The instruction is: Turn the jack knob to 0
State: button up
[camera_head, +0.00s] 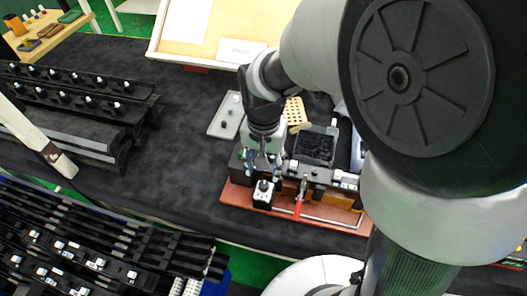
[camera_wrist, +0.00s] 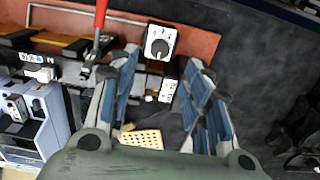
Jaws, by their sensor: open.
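The jack knob (camera_wrist: 159,48) is a dark round knob on a small white dial plate in the wrist view. Marks show around it, but they are too small to read surely, and the knob's setting is unclear. In the head view the knob (camera_head: 263,186) sits on a small black-and-white block at the front left of the fixture. My gripper (camera_wrist: 163,72) is open and empty, its blue-padded fingers apart. The knob lies just beyond the fingertips, between their lines. In the head view my gripper (camera_head: 262,162) points down just behind the knob.
A red-handled lever (camera_head: 299,204) stands right of the knob on the reddish base board (camera_head: 236,196). A black bin (camera_head: 315,147) and a perforated tan block (camera_head: 295,114) lie behind. Black racks (camera_head: 75,100) fill the left; dark table is clear between.

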jog(key=shift+r, duration=1.8)
jog(key=s+d+r+n+t+b, duration=0.1)
jog(key=s+d+r+n+t, duration=0.1)
jog(key=s+d, duration=0.3)
jog(key=s+d+r+n+t+b, duration=0.2)
jog(key=s+d+r, duration=0.2)
jog(key=s, duration=0.5)
jog(key=shift+d+r+t, duration=0.25)
jog(key=shift+d+t, duration=0.05)
jog(key=shift+d, duration=0.5)
jog(key=shift+c, duration=0.3)
